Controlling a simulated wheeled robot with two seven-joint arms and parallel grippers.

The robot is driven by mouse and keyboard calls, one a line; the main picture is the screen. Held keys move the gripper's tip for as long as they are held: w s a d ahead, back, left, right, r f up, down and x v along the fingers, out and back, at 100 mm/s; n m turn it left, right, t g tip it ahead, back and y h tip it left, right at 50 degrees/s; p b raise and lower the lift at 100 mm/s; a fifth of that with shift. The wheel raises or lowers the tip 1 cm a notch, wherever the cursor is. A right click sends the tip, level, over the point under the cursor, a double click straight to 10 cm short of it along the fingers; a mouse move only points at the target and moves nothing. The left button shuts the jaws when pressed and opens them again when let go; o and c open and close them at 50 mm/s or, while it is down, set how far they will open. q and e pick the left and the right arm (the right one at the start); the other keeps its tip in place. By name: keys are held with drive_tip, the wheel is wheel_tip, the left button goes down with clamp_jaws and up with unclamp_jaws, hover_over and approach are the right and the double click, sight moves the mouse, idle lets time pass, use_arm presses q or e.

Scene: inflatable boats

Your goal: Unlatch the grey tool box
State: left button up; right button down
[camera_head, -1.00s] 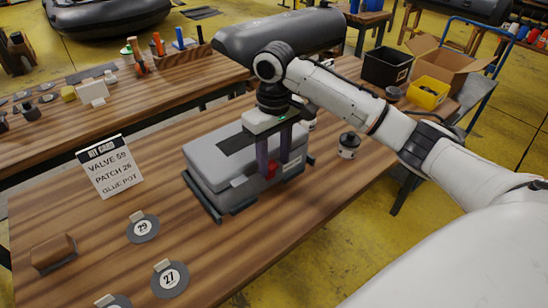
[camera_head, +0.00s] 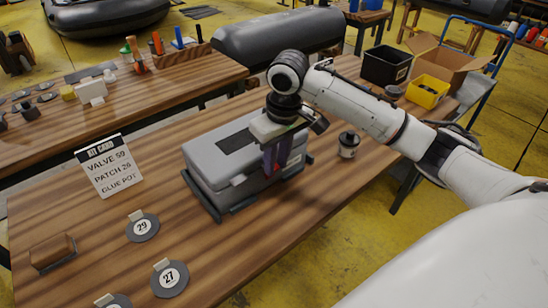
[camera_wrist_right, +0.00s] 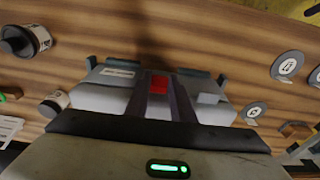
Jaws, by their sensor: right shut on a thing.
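The grey tool box (camera_head: 212,165) stands closed on the wooden table in the head view, and its front side shows in the wrist view (camera_wrist_right: 105,98). My right gripper (camera_head: 270,172) points down at the front side of the box. Its fingers are shut on the red latch (camera_wrist_right: 158,84), which shows between them in the wrist view. In the head view the fingers mostly cover the latch. A second, grey latch piece (camera_wrist_right: 208,99) sits beside it on the front. My left gripper is in neither view.
A sign card (camera_head: 110,167) stands left of the box. Numbered discs (camera_head: 143,228) and a brown block (camera_head: 53,252) lie at the front left. A dark pot (camera_head: 348,145) stands right of the box. Black and yellow bins (camera_head: 428,92) are further right.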

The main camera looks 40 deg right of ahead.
drive_tip(key=s+f+t+b, duration=0.1)
drive_tip(key=t+b, duration=0.1)
drive_tip(key=t, duration=0.1)
drive_tip(key=s+f+t+b, duration=0.2)
drive_tip(key=b, duration=0.1)
drive_tip(key=s+f+t+b, duration=0.1)
drive_tip(key=t+b, duration=0.2)
drive_tip(key=shift+s+d+f+t+y, duration=0.1)
drive_tip(key=shift+s+f+t+y, duration=0.2)
drive_tip(key=shift+s+f, duration=0.05)
drive_tip(key=shift+s+f+t+b, duration=0.1)
drive_tip(key=shift+f+t+b, duration=0.1)
drive_tip(key=shift+t+b, duration=0.5)
drive_tip(key=shift+f+t, duration=0.1)
drive_tip(key=shift+t, duration=0.2)
